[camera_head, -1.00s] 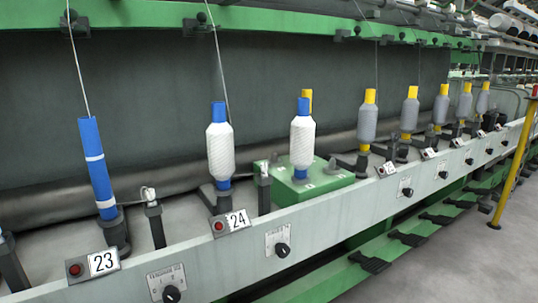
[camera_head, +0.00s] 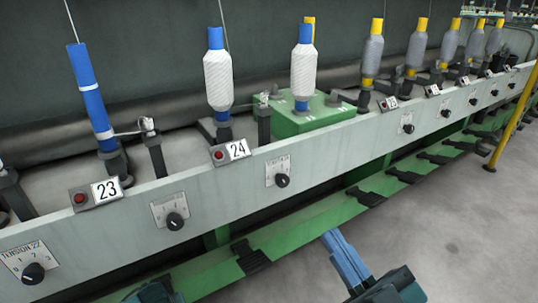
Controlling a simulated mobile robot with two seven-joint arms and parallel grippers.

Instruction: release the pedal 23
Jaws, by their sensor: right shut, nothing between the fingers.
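The label 23 (camera_head: 106,190) sits beside a red button on the pale machine rail, in front of a blue bobbin (camera_head: 90,97) standing tilted. Below, a dark pedal (camera_head: 250,257) sits on the low green rail; no number shows on it, so I cannot tell whether it is pedal 23. My right gripper (camera_head: 333,238) is shut and empty, its blue fingers pointing up and left, to the right of this pedal and apart from it in the picture. At the bottom left edge a teal part of my left arm (camera_head: 153,292) shows; its fingers cannot be made out.
The label 24 (camera_head: 237,148) and a white-wound bobbin (camera_head: 218,80) are to the right of 23. Tension knobs (camera_head: 175,221) stick out of the rail front. More pedals (camera_head: 365,196) run along the green rail. A yellow post (camera_head: 513,120) stands right; the grey floor (camera_head: 440,225) is clear.

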